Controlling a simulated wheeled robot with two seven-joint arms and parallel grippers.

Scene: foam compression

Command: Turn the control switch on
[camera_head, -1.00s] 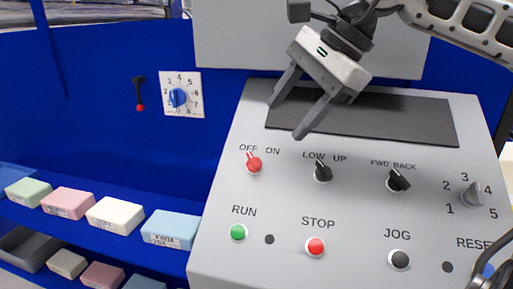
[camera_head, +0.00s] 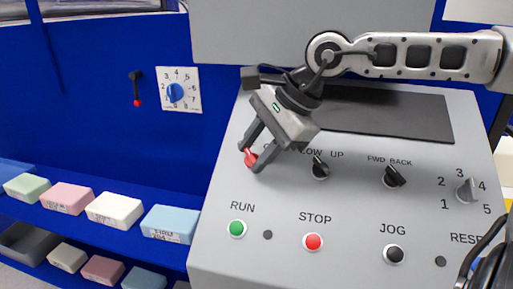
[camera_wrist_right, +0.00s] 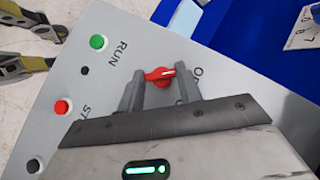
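The red control switch (camera_head: 251,159) sits at the upper left of the sloped grey panel, above RUN. Its OFF and ON labels are mostly hidden by my right gripper in the head view. My right gripper (camera_head: 252,158) is at the switch, with one finger on each side of it. In the right wrist view, the red knob (camera_wrist_right: 160,77) lies between the two spread fingertips (camera_wrist_right: 160,88), its left end very close to one finger. I cannot tell whether they touch.
The black LOW/UP knob (camera_head: 320,168) is just right of my gripper. The green RUN button (camera_head: 237,228) and red STOP button (camera_head: 313,241) are below. A dark screen (camera_head: 390,112) is behind. Foam blocks (camera_head: 170,224) lie on the blue shelf at left.

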